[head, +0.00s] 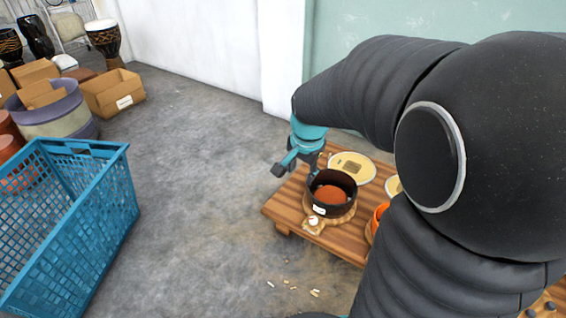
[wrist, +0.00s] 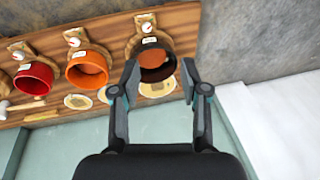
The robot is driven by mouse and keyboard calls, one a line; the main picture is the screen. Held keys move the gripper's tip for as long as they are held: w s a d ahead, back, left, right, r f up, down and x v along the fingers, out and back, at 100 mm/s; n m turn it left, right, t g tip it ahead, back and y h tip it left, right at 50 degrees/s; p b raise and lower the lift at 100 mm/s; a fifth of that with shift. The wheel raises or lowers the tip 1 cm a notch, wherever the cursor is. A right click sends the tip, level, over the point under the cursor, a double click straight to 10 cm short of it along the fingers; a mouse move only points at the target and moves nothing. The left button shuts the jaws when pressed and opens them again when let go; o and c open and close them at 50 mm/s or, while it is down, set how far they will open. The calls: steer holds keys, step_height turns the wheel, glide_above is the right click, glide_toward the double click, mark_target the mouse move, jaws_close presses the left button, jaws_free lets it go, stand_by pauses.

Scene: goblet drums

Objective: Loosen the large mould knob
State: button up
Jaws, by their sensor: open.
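A dark brown round mould (head: 345,207) with an orange-brown inside stands on a wooden base near the left end of the low wooden table; it also shows in the wrist view (wrist: 157,75). A small white knob (head: 313,220) sits on its near side, and shows at the top in the wrist view (wrist: 147,28). An orange mould (wrist: 88,68) with a knob (wrist: 74,42) and a red mould (wrist: 34,78) with a knob (wrist: 18,55) stand beside it. My gripper (head: 296,173) is open and empty, above and behind the dark mould, apart from the knob.
Pale round discs (head: 366,168) lie on the wooden table (head: 287,205) behind the moulds. My arm hides much of the table's right side. A blue crate (head: 110,215), cardboard boxes (head: 112,92) and drums (head: 104,38) stand at left. Grey floor between is mostly clear.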

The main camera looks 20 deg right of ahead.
steer(key=w+d+f+m+g+p, duration=0.1)
steer(key=w+d+f+m+p, duration=0.1)
steer(key=w+d+f+m, duration=0.55)
steer(key=m+g+p, duration=0.2)
steer(key=m, duration=0.3)
glide_toward(314, 219)
step_height(314, 219, down, 9)
steer(key=shift+d+f+b, duration=0.15)
steer(key=shift+f+b, duration=0.05)
steer(key=shift+b, duration=0.15)
